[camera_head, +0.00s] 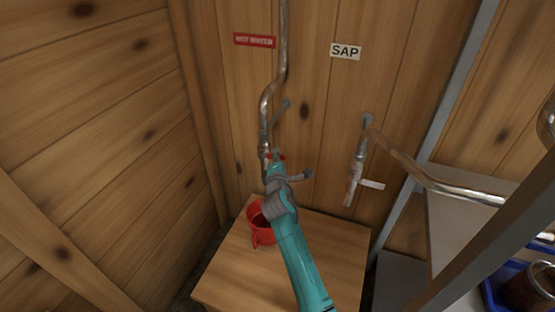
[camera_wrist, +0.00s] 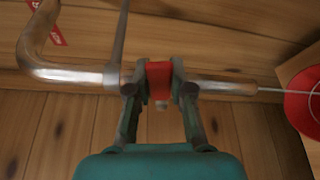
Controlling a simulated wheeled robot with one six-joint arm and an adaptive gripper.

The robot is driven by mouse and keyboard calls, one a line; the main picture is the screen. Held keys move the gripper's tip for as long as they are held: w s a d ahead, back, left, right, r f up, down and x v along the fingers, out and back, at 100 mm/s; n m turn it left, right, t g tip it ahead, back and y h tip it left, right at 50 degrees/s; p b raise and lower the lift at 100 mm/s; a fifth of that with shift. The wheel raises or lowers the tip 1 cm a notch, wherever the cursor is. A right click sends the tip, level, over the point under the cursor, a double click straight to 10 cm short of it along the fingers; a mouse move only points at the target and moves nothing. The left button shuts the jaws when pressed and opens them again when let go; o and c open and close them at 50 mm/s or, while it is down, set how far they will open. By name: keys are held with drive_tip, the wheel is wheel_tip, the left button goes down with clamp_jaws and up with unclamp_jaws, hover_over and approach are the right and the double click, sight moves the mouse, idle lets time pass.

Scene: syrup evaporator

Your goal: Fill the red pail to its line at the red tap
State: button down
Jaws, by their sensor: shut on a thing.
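The red pail (camera_head: 255,236) stands on the wooden stand below the hot-water pipe, partly hidden behind my arm. Its edge also shows at the right of the wrist view (camera_wrist: 298,108). The tap's red handle (camera_wrist: 159,80) is on the metal pipe (camera_wrist: 75,75), between my fingers. My gripper (camera_wrist: 160,88) is shut on this handle; in the head view my gripper (camera_head: 275,162) is above the pail. A thin pale line runs from the pipe's end to the pail and looks like running water. The fill line and the level in the pail cannot be made out.
A red sign (camera_head: 254,40) and a SAP sign (camera_head: 345,51) hang on the plank wall. A second tap with a pale handle (camera_head: 372,184) is to the right. The stand's top (camera_head: 338,240) has free room right of my arm. A metal post (camera_head: 440,120) stands further right.

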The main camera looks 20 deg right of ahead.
drive_tip(key=n, duration=0.1)
drive_tip(key=r+n+g, duration=0.1)
drive_tip(key=a+r+n, duration=0.1)
drive_tip(key=shift+w+r, duration=0.2)
drive_tip(key=shift+w, duration=0.1)
drive_tip(key=shift+w+a+r+n+g+h, duration=0.3)
drive_tip(key=shift+n+g, duration=0.2)
drive_tip(key=shift+n, duration=0.3)
drive_tip(key=shift+w+a+r+n+g+h, duration=0.25)
drive_tip(key=shift+r+n+g, duration=0.2)
drive_tip(key=shift+n, duration=0.35)
drive_tip(key=shift+s, duration=0.1)
drive_tip(key=c, duration=1)
unclamp_jaws()
drive_tip(key=v, duration=1.2)
